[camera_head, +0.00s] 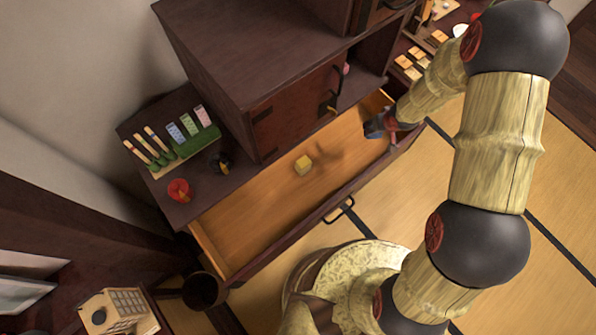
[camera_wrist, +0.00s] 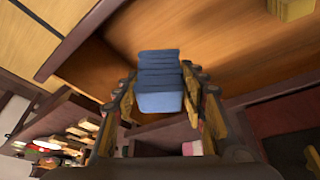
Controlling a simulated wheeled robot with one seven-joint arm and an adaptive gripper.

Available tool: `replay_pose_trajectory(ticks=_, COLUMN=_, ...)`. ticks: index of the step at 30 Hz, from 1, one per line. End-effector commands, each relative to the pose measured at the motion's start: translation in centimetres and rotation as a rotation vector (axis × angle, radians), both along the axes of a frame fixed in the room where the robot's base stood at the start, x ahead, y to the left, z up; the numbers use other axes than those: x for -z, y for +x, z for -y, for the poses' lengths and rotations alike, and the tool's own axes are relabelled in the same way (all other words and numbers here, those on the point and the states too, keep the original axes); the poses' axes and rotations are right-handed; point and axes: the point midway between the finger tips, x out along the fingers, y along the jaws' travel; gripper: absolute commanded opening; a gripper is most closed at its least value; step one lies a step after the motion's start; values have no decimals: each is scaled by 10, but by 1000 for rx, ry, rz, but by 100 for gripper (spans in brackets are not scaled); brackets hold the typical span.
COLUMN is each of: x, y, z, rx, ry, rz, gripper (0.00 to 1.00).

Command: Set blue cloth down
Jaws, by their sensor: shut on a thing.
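The blue cloth (camera_wrist: 158,75) is a folded, layered stack held between the two fingers of my gripper (camera_wrist: 162,100) in the wrist view. My gripper is shut on it. In the head view, my gripper (camera_head: 388,124) is over the right end of the open drawer (camera_head: 250,220), and a small part of the blue cloth (camera_head: 374,129) shows beside it. The drawer's wooden floor (camera_wrist: 215,50) lies behind the cloth in the wrist view. I cannot tell whether the cloth touches that floor.
A yellow block (camera_head: 303,165) sits in the middle of the drawer; the floor around it is bare. The dark cabinet (camera_head: 262,75) rises behind the drawer. A red round object (camera_head: 179,190) and a rack of colored items (camera_head: 172,140) stand on the left top.

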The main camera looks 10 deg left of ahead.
Motion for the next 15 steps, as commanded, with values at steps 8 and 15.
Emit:
replay_pose_trajectory(ticks=8, x=68, y=-9, z=-74, rx=-424, ry=23, rz=-18, gripper=18)
replay_pose_trajectory(ticks=15, x=73, y=-14, z=-111, rx=-577, ry=21, rz=-21, gripper=18)
